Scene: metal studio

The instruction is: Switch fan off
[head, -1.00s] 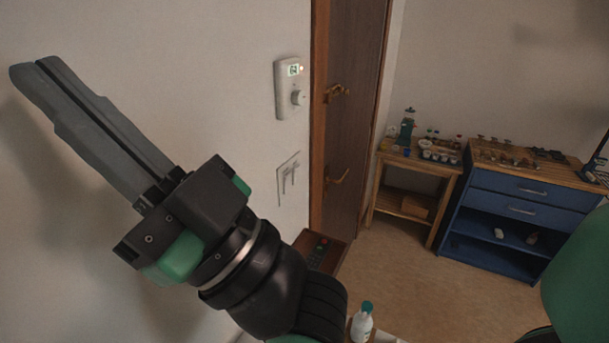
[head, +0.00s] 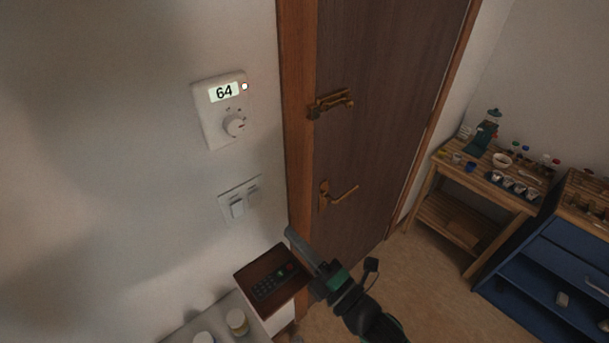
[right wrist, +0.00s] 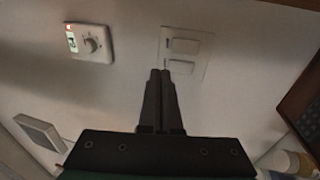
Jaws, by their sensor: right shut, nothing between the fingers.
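No fan is in view. A white double rocker switch (head: 240,202) is on the wall left of the door; it also shows in the right wrist view (right wrist: 186,53). Above it is a white control panel (head: 220,112) with a lit display reading 64, a small light and a round dial; it shows at upper left in the right wrist view (right wrist: 88,43). My right gripper (head: 290,231) is shut and empty, below and right of the switch in the head view. In the right wrist view its tips (right wrist: 160,73) overlap the switch plate's lower left edge. My left gripper is not in view.
A remote control (head: 272,283) lies on a small wooden shelf (head: 247,268) beside my right gripper. A jar (head: 237,322) stands on a grey surface below. The brown door (head: 375,100) has brass handles. A wooden bench (head: 440,170) and blue cabinet (head: 530,280) stand at right.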

